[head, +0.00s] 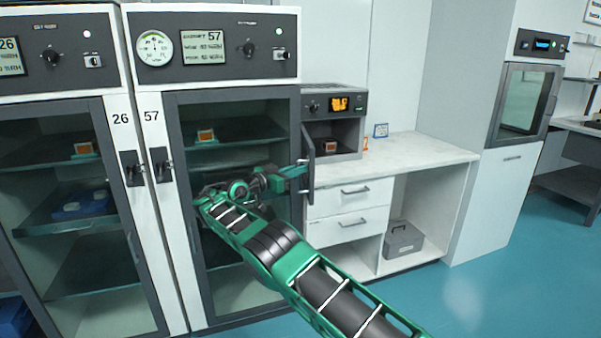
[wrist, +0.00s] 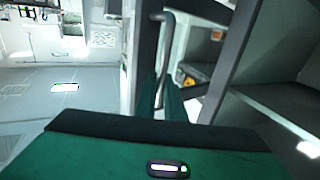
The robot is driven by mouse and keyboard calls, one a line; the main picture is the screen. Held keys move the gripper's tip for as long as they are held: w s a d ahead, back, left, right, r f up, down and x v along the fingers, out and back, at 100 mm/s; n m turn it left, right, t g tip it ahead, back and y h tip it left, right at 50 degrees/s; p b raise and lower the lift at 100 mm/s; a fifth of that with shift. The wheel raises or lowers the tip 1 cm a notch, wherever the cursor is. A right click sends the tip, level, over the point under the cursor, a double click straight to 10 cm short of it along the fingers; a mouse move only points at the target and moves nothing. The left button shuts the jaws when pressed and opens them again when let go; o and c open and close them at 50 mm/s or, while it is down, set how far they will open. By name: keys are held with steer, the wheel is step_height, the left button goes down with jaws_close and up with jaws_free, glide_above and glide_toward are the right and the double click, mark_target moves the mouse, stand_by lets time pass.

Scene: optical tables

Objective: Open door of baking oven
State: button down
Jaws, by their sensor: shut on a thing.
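The baking oven (head: 335,103) is a small grey box with an orange display, on the white counter. Its dark door (head: 309,160) stands swung out at the oven's left side, and the chamber is open to view. A small orange and white item (head: 331,148) sits inside. My green gripper (head: 303,168) reaches the door from the left and is shut on the door handle (wrist: 167,50). The handle shows as a grey bar in the wrist view, running down between my fingers (wrist: 162,100). My fingertips are small and partly hidden in the head view.
Tall glass-door cabinet 57 (head: 225,60) stands close on the left, behind my arm, with cabinet 26 (head: 55,65) beside it. The counter (head: 420,150) is mostly clear right of the oven. A grey case (head: 402,240) sits below. Open floor (head: 500,270) lies to the right.

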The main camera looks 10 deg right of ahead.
steer(key=shift+w+d+r, duration=0.15)
steer(key=shift+w+r, duration=0.2)
steer(key=shift+w, duration=0.05)
steer(key=c, duration=2.1)
jaws_free()
steer(key=shift+f, duration=0.1)
steer(key=shift+f, duration=0.1)
steer(key=shift+a, duration=0.2)
steer(key=v, duration=1)
steer(key=shift+s+a+f, duration=0.1)
steer(key=shift+a+f, duration=0.1)
steer(key=shift+a, duration=0.2)
steer(key=shift+s, duration=0.15)
